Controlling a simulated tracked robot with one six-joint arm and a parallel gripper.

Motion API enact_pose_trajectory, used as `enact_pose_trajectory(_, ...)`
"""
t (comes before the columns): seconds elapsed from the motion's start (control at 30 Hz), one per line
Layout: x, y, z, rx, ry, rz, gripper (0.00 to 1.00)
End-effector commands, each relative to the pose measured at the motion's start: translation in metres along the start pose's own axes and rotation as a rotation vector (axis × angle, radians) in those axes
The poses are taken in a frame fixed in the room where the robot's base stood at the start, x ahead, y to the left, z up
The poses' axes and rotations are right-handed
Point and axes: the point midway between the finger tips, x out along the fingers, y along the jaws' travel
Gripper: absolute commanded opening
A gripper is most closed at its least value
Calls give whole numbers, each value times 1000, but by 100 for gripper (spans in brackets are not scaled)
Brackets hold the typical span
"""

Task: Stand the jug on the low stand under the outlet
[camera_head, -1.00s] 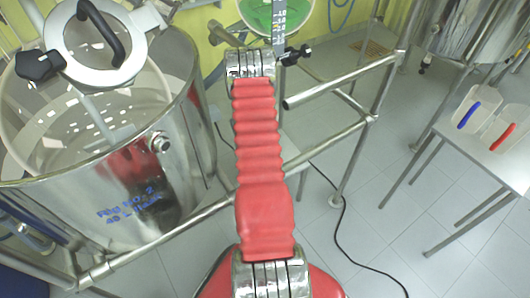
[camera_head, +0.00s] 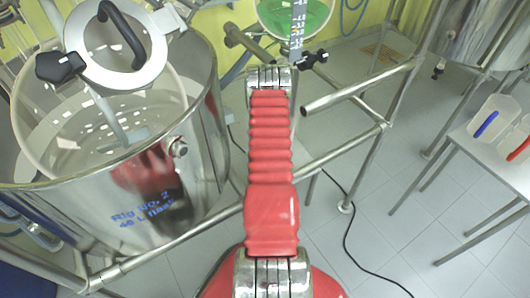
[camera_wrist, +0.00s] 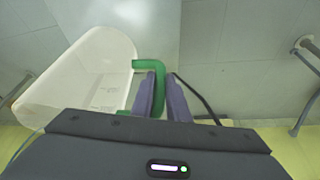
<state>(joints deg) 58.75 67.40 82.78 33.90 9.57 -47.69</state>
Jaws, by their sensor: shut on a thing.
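The jug (camera_wrist: 85,75) is a clear, pale vessel with a green handle (camera_wrist: 139,64), seen in the wrist view left of my fingers. My gripper (camera_wrist: 164,78), with purple-grey fingers, is shut on the green handle. The jug looks empty. In the head view my red arm hides the gripper and the jug. A glass vessel with green liquid (camera_head: 322,14) is at the top, with a black-handled tap (camera_head: 313,58) at its lower side. A pale flat surface (camera_wrist: 110,14) lies beyond the jug in the wrist view; I cannot tell whether it is the low stand.
A large steel vessel marked Rig No. 2 (camera_head: 160,185) fills the left. Steel frame tubes (camera_head: 350,90) cross near the tap. A side table (camera_head: 480,145) at right holds jugs with blue (camera_head: 486,124) and red (camera_head: 519,148) handles. A black cable lies on the tiled floor.

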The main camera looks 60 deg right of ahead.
Motion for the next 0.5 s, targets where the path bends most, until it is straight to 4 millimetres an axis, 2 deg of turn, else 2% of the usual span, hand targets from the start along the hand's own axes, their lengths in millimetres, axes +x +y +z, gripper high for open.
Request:
enact_pose_trajectory(0.1, 16, 0, 6, 0, 0, 1, 0)
enact_pose_trajectory(0.2, 22, 0, 9, 0, 1, 1, 0)
enact_pose_trajectory(0.5, 24, 0, 9, -1, 2, 1, 0)
